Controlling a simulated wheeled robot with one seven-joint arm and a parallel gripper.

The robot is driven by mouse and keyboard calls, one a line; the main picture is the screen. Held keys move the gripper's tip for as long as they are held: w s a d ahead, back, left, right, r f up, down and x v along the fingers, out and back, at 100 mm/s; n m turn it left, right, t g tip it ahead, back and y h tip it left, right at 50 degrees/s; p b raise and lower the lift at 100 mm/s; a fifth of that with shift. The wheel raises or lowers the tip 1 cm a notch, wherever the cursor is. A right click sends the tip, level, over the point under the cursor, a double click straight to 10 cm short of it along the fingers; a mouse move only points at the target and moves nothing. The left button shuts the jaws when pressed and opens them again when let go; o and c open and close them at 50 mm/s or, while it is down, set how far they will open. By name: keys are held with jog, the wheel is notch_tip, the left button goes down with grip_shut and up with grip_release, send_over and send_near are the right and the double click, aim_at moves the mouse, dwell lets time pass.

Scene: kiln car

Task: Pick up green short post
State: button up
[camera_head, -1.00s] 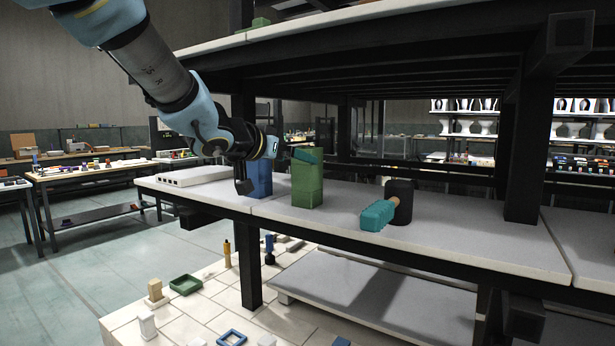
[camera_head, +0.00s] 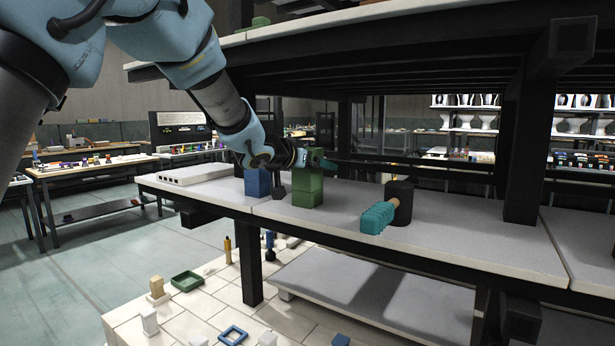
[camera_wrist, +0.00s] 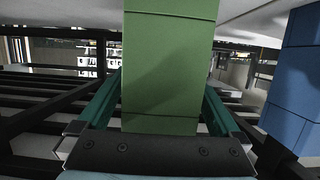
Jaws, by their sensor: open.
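The green short post (camera_head: 308,190) stands upright on the kiln car's middle deck. In the wrist view the green post (camera_wrist: 168,50) fills the middle of the picture, with thin dark seams across it. My gripper (camera_head: 322,161) is at the post's upper part. In the wrist view my gripper (camera_wrist: 162,88) is open, with one teal finger on each side of the post. Small gaps seem to show beside it, but I cannot tell whether either finger touches.
A blue post (camera_head: 258,184) stands just left of the green one, close to my wrist; it also shows in the wrist view (camera_wrist: 297,75). A teal ribbed object (camera_head: 376,218) and a black cylinder (camera_head: 399,202) are to the right. A dark upper deck (camera_head: 400,60) hangs above.

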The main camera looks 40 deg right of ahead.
jog(key=shift+c, duration=0.4)
grip_shut()
dwell(0.4)
jog(key=shift+r, duration=0.15)
